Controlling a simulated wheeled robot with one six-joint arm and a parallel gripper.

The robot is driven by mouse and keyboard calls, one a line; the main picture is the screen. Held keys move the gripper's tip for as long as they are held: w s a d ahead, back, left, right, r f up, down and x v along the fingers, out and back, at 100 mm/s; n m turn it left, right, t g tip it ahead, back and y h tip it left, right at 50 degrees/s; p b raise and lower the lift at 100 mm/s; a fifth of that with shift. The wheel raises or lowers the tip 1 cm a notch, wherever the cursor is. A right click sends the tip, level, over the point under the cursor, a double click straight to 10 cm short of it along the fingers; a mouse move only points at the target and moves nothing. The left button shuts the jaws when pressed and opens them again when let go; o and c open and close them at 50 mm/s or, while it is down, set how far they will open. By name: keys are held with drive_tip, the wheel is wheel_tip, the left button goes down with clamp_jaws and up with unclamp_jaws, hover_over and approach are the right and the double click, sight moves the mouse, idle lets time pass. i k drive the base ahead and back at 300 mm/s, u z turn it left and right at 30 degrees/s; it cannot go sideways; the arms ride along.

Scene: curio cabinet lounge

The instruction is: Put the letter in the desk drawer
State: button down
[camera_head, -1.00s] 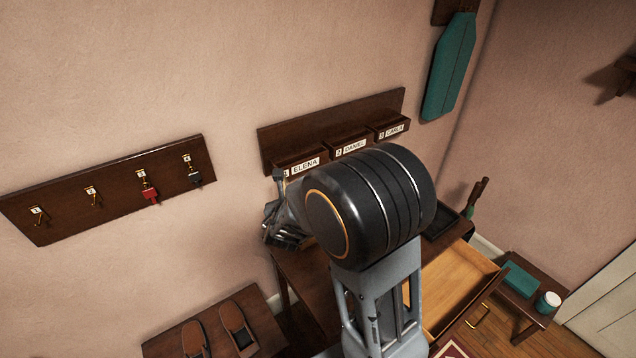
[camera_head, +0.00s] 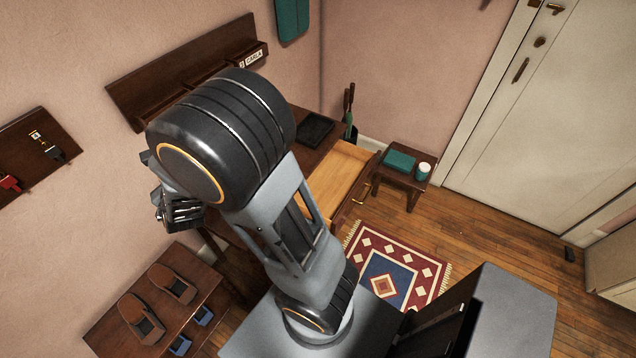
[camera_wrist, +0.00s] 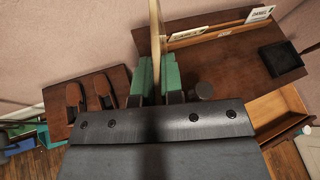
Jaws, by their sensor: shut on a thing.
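My gripper (camera_wrist: 157,74) has green finger pads shut on a thin, pale letter (camera_wrist: 155,32), seen edge-on in the wrist view. In the head view my gripper (camera_head: 182,212) is left of the desk, partly behind my arm, and the letter cannot be made out there. The desk drawer (camera_head: 340,182) is pulled out, its pale wooden inside showing and looking empty where visible. It also shows at the right of the wrist view (camera_wrist: 272,104). The gripper is well apart from the drawer. My arm hides part of the desk and drawer.
A wall rack (camera_head: 190,70) with name-labelled slots hangs above the desk. A dark tray (camera_head: 314,130) lies on the desk. A shoe bench (camera_head: 160,310) stands at lower left. A small side table (camera_head: 405,175) stands right of the drawer; a patterned rug (camera_head: 398,268) lies in front.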

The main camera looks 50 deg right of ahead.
sight(330, 189)
drive_tip(key=u, duration=2.6)
drive_tip(key=k, duration=1.5)
drive_tip(key=z, duration=1.2)
